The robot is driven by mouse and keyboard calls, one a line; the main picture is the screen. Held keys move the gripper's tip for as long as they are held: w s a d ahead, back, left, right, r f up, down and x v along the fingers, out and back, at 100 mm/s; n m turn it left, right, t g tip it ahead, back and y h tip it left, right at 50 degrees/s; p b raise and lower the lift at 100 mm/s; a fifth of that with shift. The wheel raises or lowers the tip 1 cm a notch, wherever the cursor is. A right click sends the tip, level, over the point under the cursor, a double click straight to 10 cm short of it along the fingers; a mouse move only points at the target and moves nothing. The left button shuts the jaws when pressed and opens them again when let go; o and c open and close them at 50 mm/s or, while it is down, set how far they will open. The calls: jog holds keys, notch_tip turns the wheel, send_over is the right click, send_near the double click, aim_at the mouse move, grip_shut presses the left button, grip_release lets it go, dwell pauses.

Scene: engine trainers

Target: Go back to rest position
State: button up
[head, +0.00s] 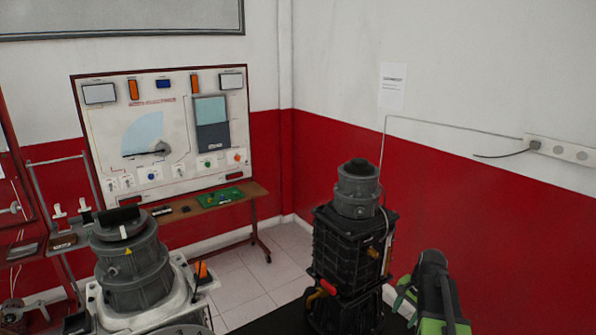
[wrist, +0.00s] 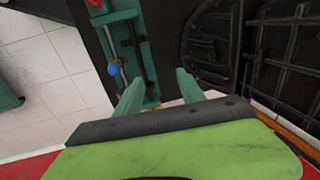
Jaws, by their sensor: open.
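My gripper (wrist: 160,90) shows in the wrist view with its two green fingers spread apart and nothing between them. A green and black part of my arm (head: 436,295) stands at the lower right of the head view, just right of the tall black engine trainer (head: 345,245). I cannot make out the fingertips clearly there. In the wrist view, a dark ribbed housing (wrist: 270,50) lies to the right of the fingers. A green fixture with rods and a blue knob (wrist: 114,69) lies beyond the left finger.
A grey round machine (head: 130,265) on a white base stands at lower left. A trainer panel (head: 165,130) stands on a wooden table (head: 220,205) by the back wall. A socket strip (head: 565,150) is on the red and white right wall. Tiled floor (head: 250,285) shows between the machines.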

jog(key=s+a+f+n+b, duration=0.1)
jog(key=a+f+n+b, duration=0.15)
jog(key=a, duration=0.45)
jog(key=s+a+f+n+b, duration=0.1)
jog(key=a+f, duration=0.2)
jog(key=a, duration=0.5)
jog(key=s+a+f+n+g+h, duration=0.1)
jog(key=s+a+n, duration=0.5)
jog(key=s+n, duration=0.1)
jog(key=shift+n+g+b, duration=0.4)
jog(key=shift+n+b, duration=0.05)
jog(key=shift+n, duration=0.1)
jog(key=shift+s, duration=0.1)
